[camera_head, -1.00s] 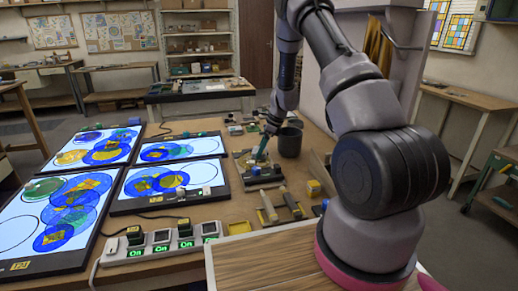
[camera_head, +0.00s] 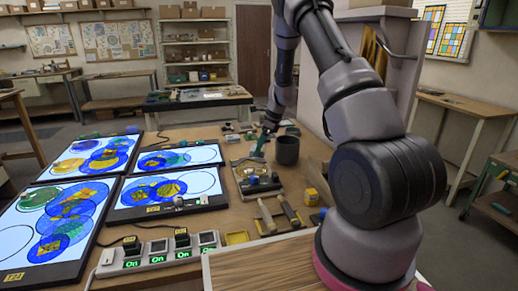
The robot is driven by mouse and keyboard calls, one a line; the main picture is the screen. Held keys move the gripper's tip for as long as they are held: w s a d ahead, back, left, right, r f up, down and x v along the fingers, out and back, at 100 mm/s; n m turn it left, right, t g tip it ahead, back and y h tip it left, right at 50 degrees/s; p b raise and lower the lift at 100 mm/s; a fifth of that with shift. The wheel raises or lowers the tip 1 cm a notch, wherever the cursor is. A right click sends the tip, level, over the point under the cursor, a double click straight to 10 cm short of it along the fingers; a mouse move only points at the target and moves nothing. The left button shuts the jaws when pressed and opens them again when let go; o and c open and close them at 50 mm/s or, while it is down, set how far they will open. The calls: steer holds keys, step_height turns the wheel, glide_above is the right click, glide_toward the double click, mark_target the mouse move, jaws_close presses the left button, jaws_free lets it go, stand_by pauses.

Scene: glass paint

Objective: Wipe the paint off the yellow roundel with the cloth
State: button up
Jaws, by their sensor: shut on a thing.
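My gripper (camera_head: 264,137) is at the middle of the bench, small and far off. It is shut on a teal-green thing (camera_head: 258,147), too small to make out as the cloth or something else. This thing is just above a small tray (camera_head: 239,168) of parts. A yellow roundel (camera_head: 68,165) lies on the lit far-left panel (camera_head: 66,154), beside overlapping blue discs. Other panels also carry yellow patches on blue discs. I cannot tell which roundel bears paint.
A dark cup (camera_head: 287,151) stands right of my gripper. Lit panels fill the bench's left side. My arm covers the right side.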

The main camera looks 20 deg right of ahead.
mark_target(262, 157)
steer(key=shift+s+d+r, duration=0.1)
steer(key=shift+s+r, duration=0.15)
steer(key=shift+s, duration=0.3)
steer(key=shift+s+d+r, duration=0.1)
steer(key=shift+s+r, duration=0.1)
steer(key=shift+s, duration=0.3)
steer(key=shift+s+d, duration=0.1)
steer(key=shift+s, duration=0.2)
step_height(262, 157, down, 5)
steer(key=shift+f, duration=0.1)
steer(key=w+a, duration=0.1)
steer(key=a, duration=0.1)
steer(key=w+a, duration=0.1)
steer(key=a, duration=0.1)
steer(key=w+a, duration=0.1)
steer(key=a, duration=0.1)
steer(key=shift+a+r, duration=0.3)
steer(key=shift+a, duration=0.05)
steer(key=shift+f, duration=0.15)
steer(key=shift+f, duration=0.45)
steer(key=shift+s+d, duration=0.1)
steer(key=shift+d, duration=0.05)
